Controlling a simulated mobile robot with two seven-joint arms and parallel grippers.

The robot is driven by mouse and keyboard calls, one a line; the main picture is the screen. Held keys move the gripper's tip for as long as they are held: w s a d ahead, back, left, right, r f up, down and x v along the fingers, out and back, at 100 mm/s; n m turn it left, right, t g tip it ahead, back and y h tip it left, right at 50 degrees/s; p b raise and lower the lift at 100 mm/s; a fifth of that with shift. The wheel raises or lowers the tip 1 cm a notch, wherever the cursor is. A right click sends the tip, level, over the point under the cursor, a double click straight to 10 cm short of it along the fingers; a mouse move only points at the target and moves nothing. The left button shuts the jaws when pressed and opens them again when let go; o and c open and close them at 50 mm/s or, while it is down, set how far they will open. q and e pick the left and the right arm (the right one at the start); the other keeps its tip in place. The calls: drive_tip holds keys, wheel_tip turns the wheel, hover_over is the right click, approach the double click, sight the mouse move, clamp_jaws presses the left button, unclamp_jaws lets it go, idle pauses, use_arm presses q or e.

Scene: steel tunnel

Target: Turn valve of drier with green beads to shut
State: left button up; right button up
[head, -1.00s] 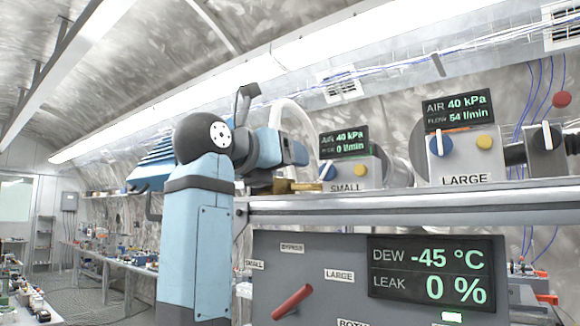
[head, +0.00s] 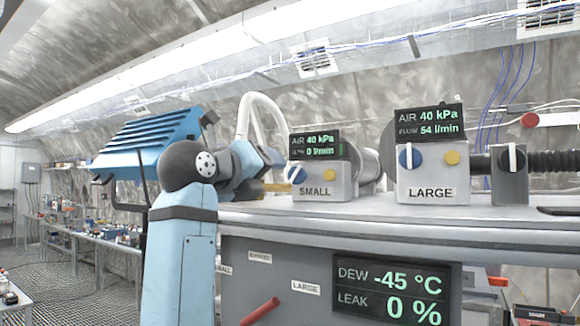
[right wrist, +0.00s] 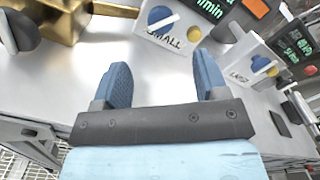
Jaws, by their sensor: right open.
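No green beads can be made out in either view. The SMALL unit (head: 320,190) has a blue knob (head: 297,174) with a slanted white handle; this knob also shows in the right wrist view (right wrist: 158,16). The LARGE unit (head: 432,178) has a blue knob (head: 409,157) with an upright white handle. To its right, a grey valve box (head: 510,182) carries an upright white handle (head: 512,156). My right gripper (right wrist: 162,66) is open and empty, just left of the SMALL unit in the head view. My left gripper is out of view.
The steel bench top (head: 390,216) holds the units. Below it, a panel (head: 300,268) carries a red lever (head: 260,312) and a display (head: 390,288) reading -45 °C and 0 %. A brass part (right wrist: 62,18) lies close to my right gripper. Bare bench lies between the fingers.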

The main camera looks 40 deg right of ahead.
sight(294, 175)
drive_tip(key=p+x, duration=0.3)
drive_tip(key=x, duration=0.6)
drive_tip(key=shift+d+r, duration=0.1)
drive_tip(key=shift+w+d, duration=0.15)
drive_tip(key=shift+d, duration=0.25)
drive_tip(key=shift+c, duration=0.3)
drive_tip(key=c, duration=0.7)
drive_tip(key=shift+c, duration=0.9)
